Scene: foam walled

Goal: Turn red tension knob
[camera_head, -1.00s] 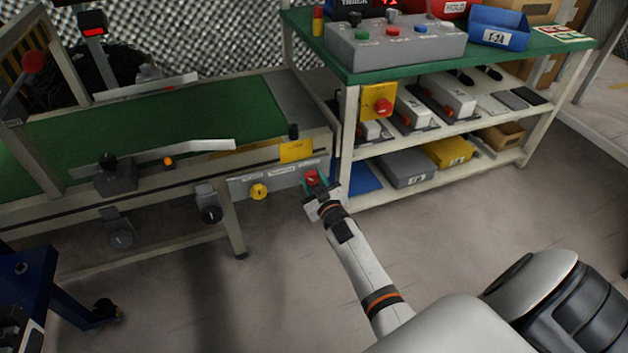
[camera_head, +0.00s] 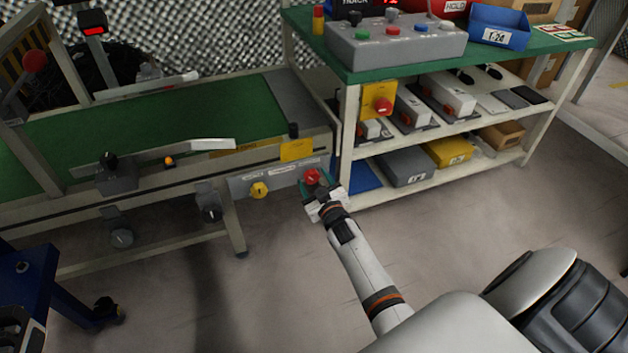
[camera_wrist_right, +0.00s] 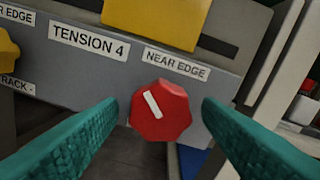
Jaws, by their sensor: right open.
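The red tension knob (camera_head: 312,177) sits on the grey panel at the right end of the conveyor's front side. In the right wrist view the red knob (camera_wrist_right: 160,110) is faceted, with a white pointer mark tilted toward the upper left. Labels above it read "TENSION 4" (camera_wrist_right: 88,40) and "NEAR EDGE" (camera_wrist_right: 175,64). My right gripper (camera_head: 314,186) is open, with its green fingers at either side of the knob; in the right wrist view (camera_wrist_right: 160,118) gaps show between fingers and knob.
A yellow knob (camera_head: 259,190) is left of the red one on the same panel. A yellow plate (camera_head: 296,150) is above the knob. A shelf unit with a green top (camera_head: 400,66) stands close at the right. The floor in front is clear.

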